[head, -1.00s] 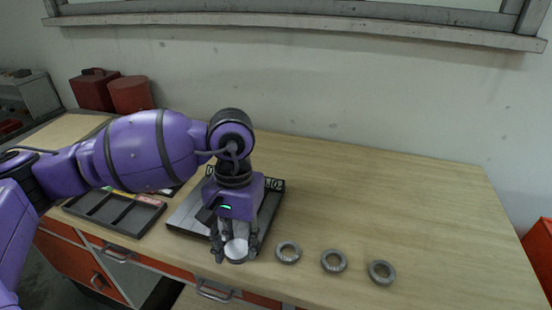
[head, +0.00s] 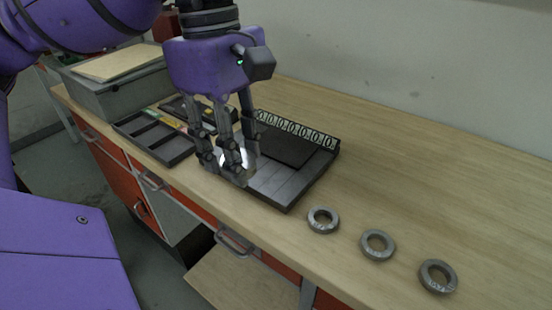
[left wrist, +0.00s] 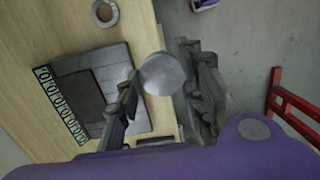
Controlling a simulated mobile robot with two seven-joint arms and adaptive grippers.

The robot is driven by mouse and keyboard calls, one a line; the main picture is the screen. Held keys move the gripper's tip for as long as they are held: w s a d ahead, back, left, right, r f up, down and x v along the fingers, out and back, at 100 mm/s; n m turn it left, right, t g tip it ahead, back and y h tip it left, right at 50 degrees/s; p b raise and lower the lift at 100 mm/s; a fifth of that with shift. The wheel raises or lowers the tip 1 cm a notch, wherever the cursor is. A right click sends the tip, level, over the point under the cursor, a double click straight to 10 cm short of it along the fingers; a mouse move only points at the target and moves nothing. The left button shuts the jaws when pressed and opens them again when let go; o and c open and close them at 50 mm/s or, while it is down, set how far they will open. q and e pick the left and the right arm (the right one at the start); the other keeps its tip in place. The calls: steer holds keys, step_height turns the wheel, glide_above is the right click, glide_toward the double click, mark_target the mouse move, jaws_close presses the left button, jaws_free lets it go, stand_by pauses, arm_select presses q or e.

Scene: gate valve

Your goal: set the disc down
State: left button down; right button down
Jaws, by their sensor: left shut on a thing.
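My left gripper (head: 232,165) is shut on a pale metal disc (head: 234,157). In the head view the fingers hide much of the disc. In the left wrist view the round face of the disc (left wrist: 162,74) shows between the fingertips. The gripper is over the front left part of a dark flat tray-like block (head: 285,185) with a row of white-marked characters along its back edge. I cannot tell whether the disc touches the block. My right gripper is not in view.
Three grey metal rings (head: 377,245) lie in a row on the wooden bench top (head: 440,190) to the right. A compartment tray (head: 160,138) lies to the left. The bench's front edge is close to the gripper.

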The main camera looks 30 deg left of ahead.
arm_select(q)
steer(key=shift+s+d+r+n, duration=0.15)
steer(key=shift+s+d+n, duration=0.25)
steer(key=shift+n, duration=0.3)
steer(key=shift+s+d+n, duration=0.1)
steer(key=shift+n, duration=0.6)
steer(key=shift+w+a, duration=0.2)
steer(key=shift+w, duration=0.1)
glide_toward(261, 174)
steer(key=s+d+r, duration=0.2)
steer(key=s+d, duration=0.1)
steer(key=s, duration=0.1)
steer(key=f, duration=0.1)
steer(key=w+a+f, duration=0.1)
steer(key=w+f+p, duration=0.1)
steer(key=shift+w+a+f, duration=0.25)
steer(key=shift+a, duration=0.05)
steer(key=shift+w+a+f, duration=0.15)
steer(key=shift+w+f, duration=0.15)
steer(key=shift+f, duration=0.05)
steer(key=shift+w+a+f, duration=0.1)
steer(key=shift+w+f, duration=0.05)
steer(key=shift+f, duration=0.8)
steer(key=shift+w+a+f, duration=0.1)
steer(key=shift+w+f, duration=0.05)
steer(key=shift+f, duration=0.8)
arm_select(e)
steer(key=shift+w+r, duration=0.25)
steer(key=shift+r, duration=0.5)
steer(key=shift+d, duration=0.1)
